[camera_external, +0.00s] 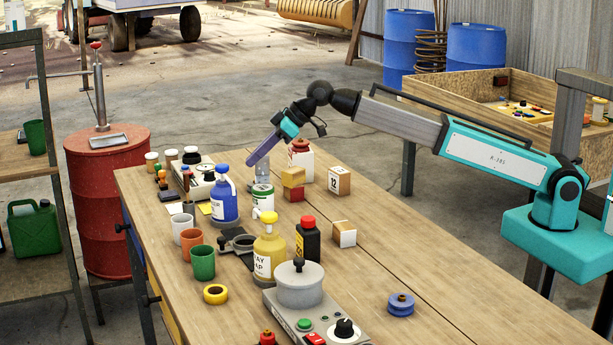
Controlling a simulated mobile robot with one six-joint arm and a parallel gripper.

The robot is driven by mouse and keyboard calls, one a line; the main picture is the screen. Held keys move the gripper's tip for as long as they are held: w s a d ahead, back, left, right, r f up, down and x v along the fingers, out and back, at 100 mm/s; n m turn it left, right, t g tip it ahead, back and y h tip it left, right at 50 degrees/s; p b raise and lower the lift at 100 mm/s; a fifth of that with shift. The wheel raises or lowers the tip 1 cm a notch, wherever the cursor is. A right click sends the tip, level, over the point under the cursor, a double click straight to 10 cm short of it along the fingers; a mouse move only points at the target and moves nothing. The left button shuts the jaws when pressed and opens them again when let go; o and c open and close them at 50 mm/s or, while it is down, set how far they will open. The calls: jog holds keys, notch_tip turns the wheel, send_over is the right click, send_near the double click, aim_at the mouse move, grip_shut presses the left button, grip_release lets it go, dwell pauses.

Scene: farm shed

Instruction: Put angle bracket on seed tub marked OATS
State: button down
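My gripper (256,158) hangs at the end of the teal and grey arm, above the far part of the wooden workbench, tilted down to the left.
A blue pump bottle (224,200), yellow pump bottle (269,249), black bottle (307,243) and several cups crowd the bench's left half. A pot (299,285) sits on a hotplate at the front. The workbench (420,262) is mostly clear on the right, apart from a blue spool (400,305).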

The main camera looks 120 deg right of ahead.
jog(key=shift+f, duration=1)
jog(key=shift+f, duration=0.1)
jog(key=c, duration=2)
grip_release()
jog(key=shift+c, duration=0.2)
jog(key=v, duration=1.2)
jog(key=shift+s, duration=0.1)
